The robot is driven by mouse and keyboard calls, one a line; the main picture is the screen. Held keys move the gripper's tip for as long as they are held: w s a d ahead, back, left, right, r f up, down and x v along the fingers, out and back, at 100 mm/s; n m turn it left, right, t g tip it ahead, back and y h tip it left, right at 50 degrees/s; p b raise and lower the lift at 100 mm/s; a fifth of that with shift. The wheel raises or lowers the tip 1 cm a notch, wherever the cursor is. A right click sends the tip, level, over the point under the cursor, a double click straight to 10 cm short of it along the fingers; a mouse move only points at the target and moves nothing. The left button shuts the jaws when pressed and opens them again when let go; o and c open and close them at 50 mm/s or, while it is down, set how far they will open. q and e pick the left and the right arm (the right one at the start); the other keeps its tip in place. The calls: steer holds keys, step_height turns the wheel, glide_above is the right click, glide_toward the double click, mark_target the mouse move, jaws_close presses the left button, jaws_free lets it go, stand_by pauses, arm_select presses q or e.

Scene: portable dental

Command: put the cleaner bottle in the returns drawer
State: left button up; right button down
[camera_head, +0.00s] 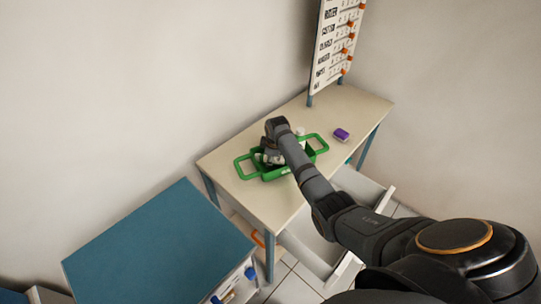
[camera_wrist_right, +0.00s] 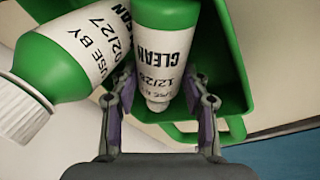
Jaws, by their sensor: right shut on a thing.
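A green carrier tray (camera_head: 243,168) with loop handles stands on the pale table. In the right wrist view, two green and white bottles are in or over the tray (camera_wrist_right: 236,128). The bottle labelled CLEAN (camera_wrist_right: 170,48) is between the fingers of my right gripper (camera_wrist_right: 166,104), which is shut on it. The other bottle (camera_wrist_right: 75,55), marked USE BY 02/27, lies tilted to the left. In the head view my right gripper (camera_head: 272,153) is at the tray and hides most of its contents. An open white drawer (camera_head: 305,238) juts out under the table; its label does not show. My left gripper is not in view.
A purple block (camera_head: 341,134) lies on the table (camera_head: 230,190) right of the tray. A sign board (camera_head: 337,42) with orange pegs stands at the back. A blue-topped cabinet (camera_head: 150,240) stands at the left. My right arm passes over the open drawer.

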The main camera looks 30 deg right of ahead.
steer(key=c, duration=0.7)
jaws_free()
steer(key=shift+o, duration=0.2)
steer(key=shift+f+b, duration=0.15)
steer(key=shift+b, duration=0.2)
steer(key=shift+f+b, duration=0.3)
steer(key=shift+b, duration=0.25)
steer(key=v, duration=1.1)
steer(key=shift+w, duration=0.1)
steer(key=shift+f, duration=0.1)
